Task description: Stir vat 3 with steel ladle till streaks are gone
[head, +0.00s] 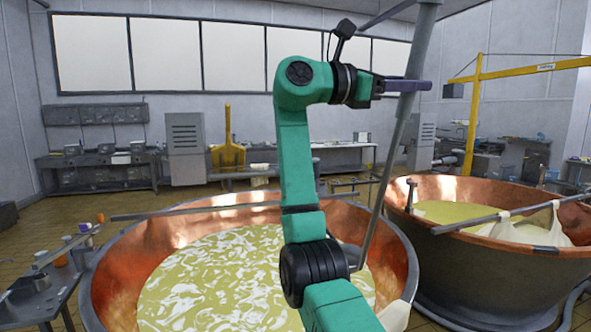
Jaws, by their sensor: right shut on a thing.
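The near copper vat (106,283) holds yellow-green liquid (231,284) with many white streaks across its surface. No vat number is readable. My right gripper (408,86) is above the right side of this vat, shut on the long grey handle of the steel ladle (389,160). The ladle slants down and a little left from the top edge to inside the vat's right side. My left gripper is not in view.
A bar (200,209) lies across the near vat's back. A second copper vat (458,250) on the right holds yellow-green liquid, with white cloths (513,228) on a bar. A side table (44,297) with small items is at left.

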